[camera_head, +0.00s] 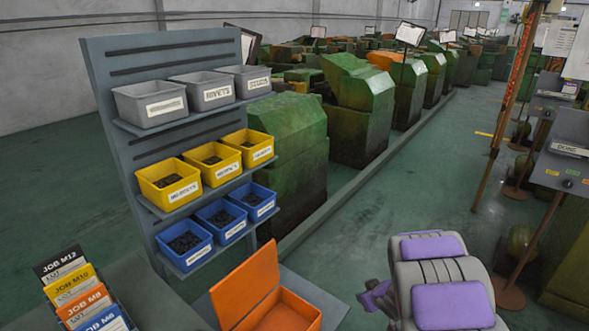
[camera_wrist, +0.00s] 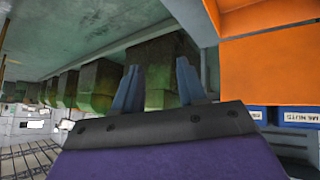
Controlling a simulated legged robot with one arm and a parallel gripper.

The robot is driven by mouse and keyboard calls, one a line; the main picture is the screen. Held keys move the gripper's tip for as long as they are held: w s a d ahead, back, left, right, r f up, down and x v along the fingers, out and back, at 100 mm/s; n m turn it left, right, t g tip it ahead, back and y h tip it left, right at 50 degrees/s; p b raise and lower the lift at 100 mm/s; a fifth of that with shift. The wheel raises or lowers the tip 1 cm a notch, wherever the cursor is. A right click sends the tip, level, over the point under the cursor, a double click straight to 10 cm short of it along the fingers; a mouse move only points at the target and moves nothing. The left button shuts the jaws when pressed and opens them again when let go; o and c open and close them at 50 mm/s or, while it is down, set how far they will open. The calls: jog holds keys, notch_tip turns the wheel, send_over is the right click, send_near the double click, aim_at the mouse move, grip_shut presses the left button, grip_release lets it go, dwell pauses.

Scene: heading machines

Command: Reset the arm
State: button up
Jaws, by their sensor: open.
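My arm (camera_head: 440,275), grey with purple pads, is folded at the lower right of the head view. A small purple part of it juts out to the left, beside the orange box. In the wrist view my gripper (camera_wrist: 158,88) shows two blue-grey fingers spread apart with nothing between them. Green machines (camera_wrist: 155,65) show behind the fingers, at a distance. The fingertips cannot be made out clearly in the head view.
An open orange box (camera_head: 290,312) stands left of my arm. A grey rack (camera_head: 112,75) holds grey, yellow and blue bins; the yellow and blue ones hold small dark parts. Job cards (camera_head: 78,290) stand lower left. Panels on stands (camera_head: 565,150) are at right. Green floor (camera_head: 430,165) is clear ahead.

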jog(key=s+d+r+m+g+h, duration=0.2)
jog(key=s+d+r+h, duration=0.1)
jog(key=s+r, duration=0.45)
jog(key=s+d+r+m+g+h, duration=0.2)
jog(key=s+r+m, duration=0.1)
jog(key=s+r, duration=0.45)
jog(key=s+a+r+g+y, duration=0.1)
jog(key=s+a, duration=0.3)
jog(key=s, duration=0.5)
jog(key=s+a+r+g+y, duration=0.1)
jog(key=s+a+r+g, duration=0.2)
jog(key=s, duration=0.7)
jog(key=s+a+r+g+y, duration=0.1)
jog(key=s+a+r, duration=0.2)
jog(key=s+a, duration=0.3)
jog(key=s, duration=0.4)
jog(key=shift+a+r+m+g, duration=0.2)
jog(key=shift+r+m+g, duration=0.1)
jog(key=shift+g, duration=0.1)
jog(key=shift+w, duration=0.1)
